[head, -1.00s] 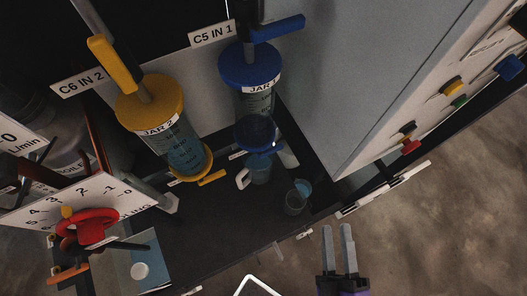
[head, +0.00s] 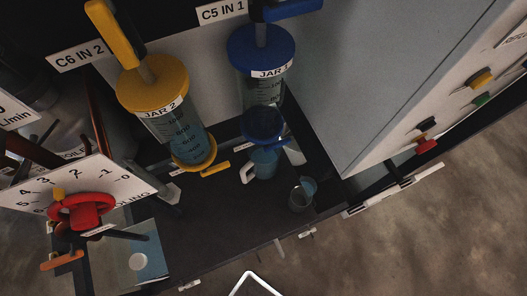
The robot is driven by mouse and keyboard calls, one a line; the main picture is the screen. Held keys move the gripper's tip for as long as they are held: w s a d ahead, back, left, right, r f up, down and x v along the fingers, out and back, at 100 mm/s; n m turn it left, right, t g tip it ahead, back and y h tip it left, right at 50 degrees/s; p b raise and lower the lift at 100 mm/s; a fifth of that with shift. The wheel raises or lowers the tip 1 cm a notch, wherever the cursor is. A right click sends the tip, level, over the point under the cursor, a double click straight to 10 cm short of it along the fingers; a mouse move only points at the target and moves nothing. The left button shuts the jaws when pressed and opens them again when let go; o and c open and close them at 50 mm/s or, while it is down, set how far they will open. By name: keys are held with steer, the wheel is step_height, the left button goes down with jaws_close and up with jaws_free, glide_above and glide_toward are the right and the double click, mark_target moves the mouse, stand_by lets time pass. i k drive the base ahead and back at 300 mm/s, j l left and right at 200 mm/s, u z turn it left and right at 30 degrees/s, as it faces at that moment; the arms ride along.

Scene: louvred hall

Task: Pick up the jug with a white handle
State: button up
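The jug (head: 264,164) is a small bluish clear vessel with a white handle (head: 248,171) on its left side. It stands on the dark bench under the blue base of JAR 1, close to it; I cannot tell whether they touch. My gripper is not in view.
JAR 1 (head: 262,90) with a blue lid is above the jug. JAR 2 (head: 178,130) with a yellow lid is to the left. A clear beaker (head: 299,198) stands right of the jug. A grey cabinet (head: 350,80) blocks the right. A red valve wheel (head: 82,211) is at left.

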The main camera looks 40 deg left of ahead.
mark_target(262, 166)
steer(key=l+u, duration=0.1)
steer(key=u, duration=0.45)
steer(key=j+u, duration=0.1)
steer(key=u, duration=0.35)
